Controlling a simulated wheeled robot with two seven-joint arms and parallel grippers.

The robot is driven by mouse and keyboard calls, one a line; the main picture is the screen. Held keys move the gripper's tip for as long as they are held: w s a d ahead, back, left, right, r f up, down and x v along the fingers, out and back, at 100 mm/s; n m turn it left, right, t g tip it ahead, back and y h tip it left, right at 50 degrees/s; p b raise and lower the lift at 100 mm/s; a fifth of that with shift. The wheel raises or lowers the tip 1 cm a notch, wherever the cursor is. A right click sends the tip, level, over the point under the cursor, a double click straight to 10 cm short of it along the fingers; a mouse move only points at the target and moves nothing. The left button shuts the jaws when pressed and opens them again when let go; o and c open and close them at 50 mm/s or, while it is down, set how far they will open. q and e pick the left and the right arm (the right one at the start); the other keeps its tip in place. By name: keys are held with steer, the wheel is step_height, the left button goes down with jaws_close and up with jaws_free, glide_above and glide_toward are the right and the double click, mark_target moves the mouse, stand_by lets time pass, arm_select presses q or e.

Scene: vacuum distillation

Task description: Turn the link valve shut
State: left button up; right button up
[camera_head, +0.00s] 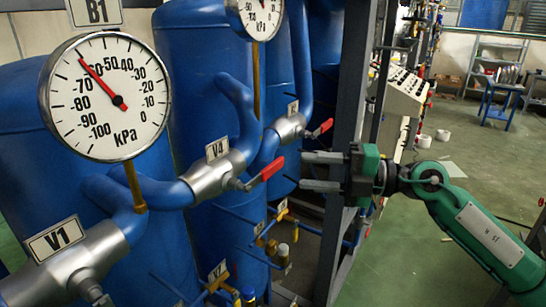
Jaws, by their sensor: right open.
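A grey valve labelled V4 (212,178) sits in a blue pipe at the picture's centre. No label reads "link". Its red lever (266,171) slants up to the right, roughly in line with the pipe. My right gripper (303,171) comes in from the right, with two grey fingers spread apart, one above the other. The fingertips point left and appear just right of the lever's free end. The fingers look empty, and I cannot tell their depth gap to the lever. My left gripper is out of view.
A second valve (289,128) with a red lever (321,129) sits behind V4. Valve V1 (75,262) is at the lower left. A large kPa gauge (106,96) stands before blue tanks. A grey metal post (343,100) rises behind my gripper.

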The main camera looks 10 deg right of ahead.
mark_target(276, 169)
steer(key=p+x, duration=0.3)
steer(key=x, duration=0.4)
steer(key=shift+r, duration=0.15)
steer(key=shift+w+a, duration=0.25)
steer(key=shift+a, duration=0.25)
steer(key=shift+f, duration=0.2)
jaws_close()
